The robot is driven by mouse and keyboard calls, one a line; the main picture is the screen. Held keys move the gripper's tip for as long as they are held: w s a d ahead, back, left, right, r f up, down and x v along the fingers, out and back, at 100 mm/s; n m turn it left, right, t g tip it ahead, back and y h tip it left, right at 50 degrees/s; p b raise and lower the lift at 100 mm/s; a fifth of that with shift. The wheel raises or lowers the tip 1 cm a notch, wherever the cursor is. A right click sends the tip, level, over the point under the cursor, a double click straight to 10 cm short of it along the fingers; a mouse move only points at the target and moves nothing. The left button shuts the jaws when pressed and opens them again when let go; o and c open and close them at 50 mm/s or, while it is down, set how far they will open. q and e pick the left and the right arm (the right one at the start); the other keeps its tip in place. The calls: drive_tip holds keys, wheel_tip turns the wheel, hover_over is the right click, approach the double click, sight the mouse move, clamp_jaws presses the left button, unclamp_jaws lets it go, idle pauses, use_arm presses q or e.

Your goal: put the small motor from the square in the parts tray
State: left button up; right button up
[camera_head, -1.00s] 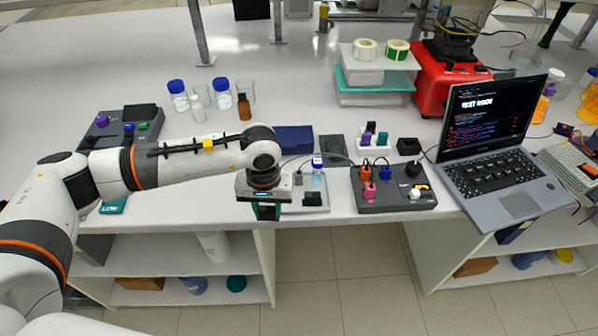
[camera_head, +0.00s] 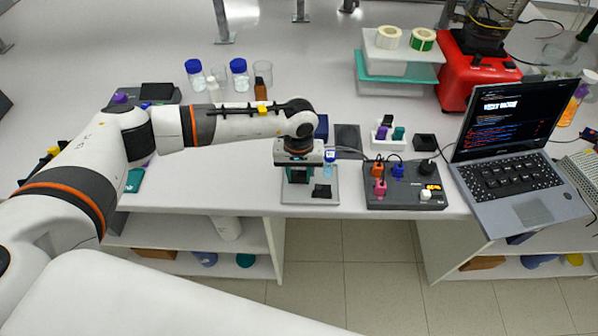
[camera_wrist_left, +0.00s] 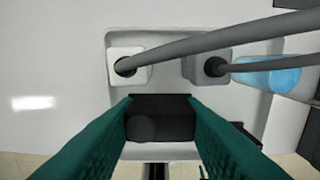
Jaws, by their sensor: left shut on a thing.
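My left gripper (camera_head: 299,178) has teal fingers and is over the left part of a light grey plate (camera_head: 292,197) at the table's front. In the left wrist view its fingers (camera_wrist_left: 160,125) are shut on a black block with a round part, seemingly the small motor (camera_wrist_left: 160,122). Whether the block touches the plate is not clear. A dark flat square (camera_head: 348,139) behind the plate is bare. A small white tray (camera_head: 376,139), perhaps the parts tray, holds several coloured pieces. My right gripper is not in view.
Thick grey cables (camera_wrist_left: 220,40) cross close ahead of my fingers. A dark connector box (camera_head: 405,195) and a laptop (camera_head: 515,180) stand to the right.

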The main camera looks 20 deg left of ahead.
sight(298, 173)
use_arm(q)
drive_tip(key=shift+f, duration=0.7)
drive_tip(key=o, duration=1)
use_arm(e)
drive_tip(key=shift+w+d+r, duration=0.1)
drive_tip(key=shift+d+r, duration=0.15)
use_arm(q)
drive_tip(key=shift+r, duration=0.1)
drive_tip(key=shift+r, duration=0.35)
wheel_tip(298, 173, up, 10)
drive_tip(key=b, duration=0.3)
drive_tip(key=shift+r, duration=0.6)
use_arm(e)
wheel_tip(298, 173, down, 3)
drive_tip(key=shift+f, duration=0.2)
